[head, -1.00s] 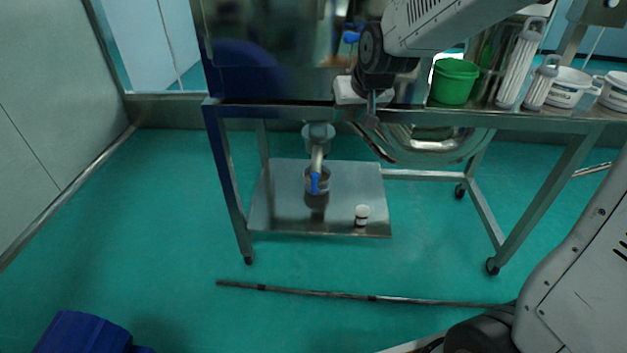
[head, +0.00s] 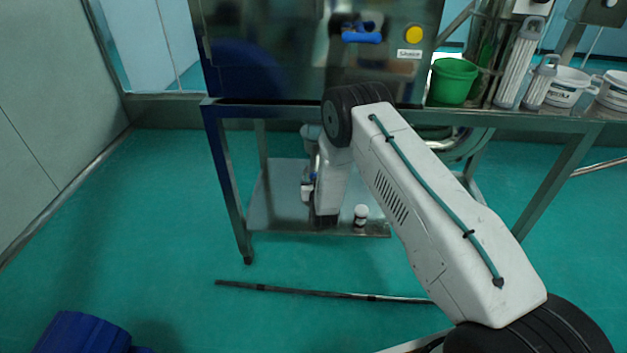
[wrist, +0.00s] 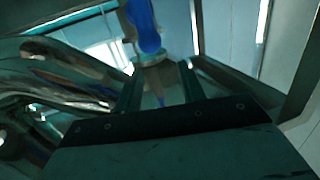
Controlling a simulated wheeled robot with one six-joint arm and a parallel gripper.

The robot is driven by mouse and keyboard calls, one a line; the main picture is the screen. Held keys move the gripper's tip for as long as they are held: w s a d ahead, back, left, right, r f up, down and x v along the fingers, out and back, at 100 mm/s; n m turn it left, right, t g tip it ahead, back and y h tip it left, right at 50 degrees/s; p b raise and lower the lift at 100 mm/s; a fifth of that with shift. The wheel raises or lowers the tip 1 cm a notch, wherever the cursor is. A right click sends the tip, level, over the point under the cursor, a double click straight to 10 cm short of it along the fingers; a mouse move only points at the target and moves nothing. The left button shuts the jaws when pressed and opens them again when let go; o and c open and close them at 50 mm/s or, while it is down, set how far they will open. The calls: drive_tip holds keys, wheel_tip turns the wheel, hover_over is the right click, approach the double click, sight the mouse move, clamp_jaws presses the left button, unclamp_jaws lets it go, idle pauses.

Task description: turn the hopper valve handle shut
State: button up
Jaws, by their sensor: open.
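The blue valve handle (wrist: 143,27) shows large at the top of the wrist view, beyond my fingertips. A small blue piece (wrist: 160,100) shows between the fingers; I cannot tell whether it belongs to the handle. In the head view only a sliver of blue (head: 313,177) shows at the hopper outlet under the table, beside my wrist. My gripper (wrist: 158,80) is open, its two fingers apart on either side of a pale part of the outlet. No grip on the handle shows. In the head view my arm hides most of the outlet and gripper.
The steel machine (head: 290,60) with a blue latch (head: 361,37) and yellow button (head: 414,35) stands above. A small white-capped jar (head: 361,213) sits on the lower shelf (head: 272,205). A table leg (head: 228,180) stands left. A bar (head: 300,291) lies on the floor.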

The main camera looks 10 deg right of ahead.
wheel_tip(320, 180, down, 5)
drive_tip(key=s+t, duration=0.1)
drive_tip(key=s, duration=0.1)
drive_tip(key=w, duration=0.4)
drive_tip(key=w+d, duration=0.1)
drive_tip(key=w, duration=0.2)
drive_tip(key=shift+w+d, duration=0.1)
clamp_jaws()
